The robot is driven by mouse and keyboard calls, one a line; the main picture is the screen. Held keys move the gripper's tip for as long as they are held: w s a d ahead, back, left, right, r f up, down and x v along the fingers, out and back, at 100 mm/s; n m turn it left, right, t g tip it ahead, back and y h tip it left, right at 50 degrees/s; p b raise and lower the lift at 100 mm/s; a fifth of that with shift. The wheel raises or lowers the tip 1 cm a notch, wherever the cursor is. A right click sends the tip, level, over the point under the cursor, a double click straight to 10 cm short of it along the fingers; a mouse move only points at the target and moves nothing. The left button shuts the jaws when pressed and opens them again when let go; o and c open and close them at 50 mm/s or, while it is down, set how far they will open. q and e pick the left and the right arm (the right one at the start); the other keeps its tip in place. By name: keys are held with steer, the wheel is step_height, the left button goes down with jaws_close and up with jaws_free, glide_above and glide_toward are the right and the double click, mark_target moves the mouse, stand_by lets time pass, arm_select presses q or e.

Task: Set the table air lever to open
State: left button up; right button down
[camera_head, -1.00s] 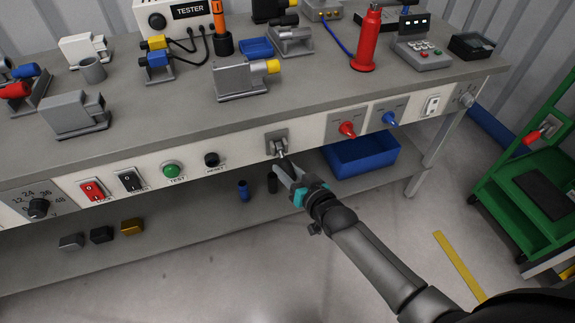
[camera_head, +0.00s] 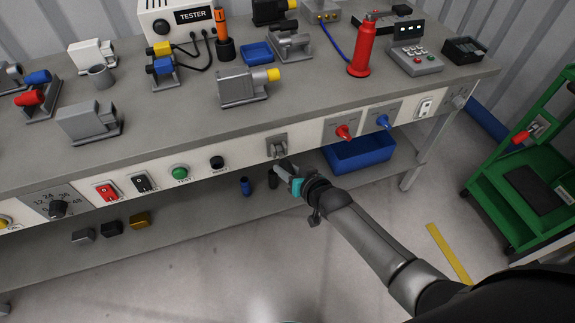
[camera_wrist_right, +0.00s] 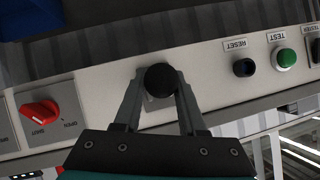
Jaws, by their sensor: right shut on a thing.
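A lever with a round black knob (camera_wrist_right: 160,78) comes out of a small grey plate (camera_head: 277,143) in the middle of the bench's front panel. My right gripper (camera_head: 281,165) is at this lever, and in the right wrist view its fingers are closed in around the knob from both sides. The lever's own angle is mostly hidden by the fingers. Right of it on the panel are a red handle (camera_head: 344,132) and a blue handle (camera_head: 383,122). In the wrist view the red handle (camera_wrist_right: 40,113) has OPEN and SHUT marks. My left gripper is not in view.
Left of the lever are the black RESET button (camera_head: 217,162), green TEST button (camera_head: 180,172) and two rocker switches. A blue bin (camera_head: 359,154) stands on the lower shelf behind my right arm. A green cart (camera_head: 525,180) stands at the right.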

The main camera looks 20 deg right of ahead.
mark_target(283, 161)
steer(key=r+g+p, duration=0.1)
steer(key=p, duration=0.3)
steer(key=shift+r+g, duration=0.35)
steer(key=shift+g, duration=0.05)
steer(key=g+p, duration=0.1)
steer(key=p, duration=0.1)
steer(key=r+g+p, duration=0.1)
steer(key=p, duration=0.1)
steer(key=shift+w+r, duration=0.2)
steer(key=shift+r, duration=0.05)
steer(key=shift+w+r+m+g+h+p, duration=0.2)
steer(key=shift+g+p, duration=0.15)
steer(key=shift+g, duration=0.25)
steer(key=shift+w+r+m+g+h+p, duration=0.1)
steer(key=shift+r+g+p, duration=0.1)
steer(key=shift+g+p, duration=0.3)
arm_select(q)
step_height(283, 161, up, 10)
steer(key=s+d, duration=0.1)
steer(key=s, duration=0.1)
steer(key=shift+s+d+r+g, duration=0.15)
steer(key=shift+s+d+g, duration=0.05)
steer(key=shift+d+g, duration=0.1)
arm_select(e)
steer(key=shift+w+r+g, duration=0.1)
steer(key=shift+r+g, duration=0.15)
steer(key=shift+g, duration=0.65)
steer(key=shift+c, duration=2.3)
jaws_free()
steer(key=shift+w+r, duration=0.1)
